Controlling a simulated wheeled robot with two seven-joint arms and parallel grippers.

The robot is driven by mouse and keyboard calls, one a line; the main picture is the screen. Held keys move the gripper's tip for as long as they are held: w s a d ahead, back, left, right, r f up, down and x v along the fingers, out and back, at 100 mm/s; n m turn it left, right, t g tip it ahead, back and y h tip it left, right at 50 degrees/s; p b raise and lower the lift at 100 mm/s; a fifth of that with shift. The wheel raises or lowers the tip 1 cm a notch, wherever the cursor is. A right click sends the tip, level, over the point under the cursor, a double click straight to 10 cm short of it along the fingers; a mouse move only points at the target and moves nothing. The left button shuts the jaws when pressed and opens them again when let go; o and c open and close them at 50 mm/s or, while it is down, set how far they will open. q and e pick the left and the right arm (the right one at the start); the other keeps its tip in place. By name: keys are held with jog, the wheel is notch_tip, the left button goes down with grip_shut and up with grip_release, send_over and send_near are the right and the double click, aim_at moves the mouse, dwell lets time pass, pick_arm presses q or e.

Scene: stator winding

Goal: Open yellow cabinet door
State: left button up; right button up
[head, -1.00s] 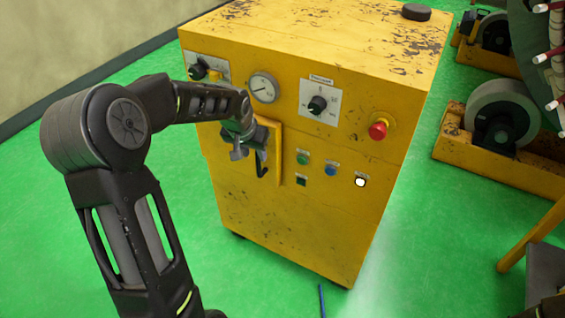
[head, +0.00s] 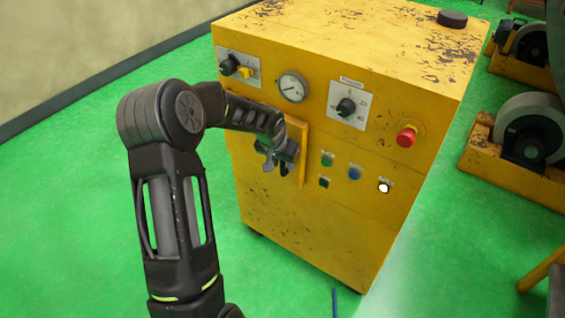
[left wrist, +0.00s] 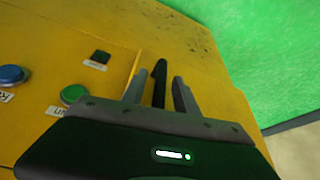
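The yellow cabinet (head: 310,225) stands in the middle of the head view. Its small yellow door (head: 303,152) is a narrow panel on the front, left of the buttons. Gaps show at both sides of the handle. In the head view the gripper mostly hides the handle. My right gripper is not in view.
The cabinet front carries a gauge (head: 292,87), knobs, a red button (head: 407,136) and small buttons. A black puck-like object (head: 452,18) lies on top. Yellow machinery (head: 515,165) stands at right. The green floor (head: 70,200) is clear at left.

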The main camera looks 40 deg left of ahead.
pick_arm(q)
jog(key=shift+c, duration=0.5)
grip_shut()
dwell(0.9)
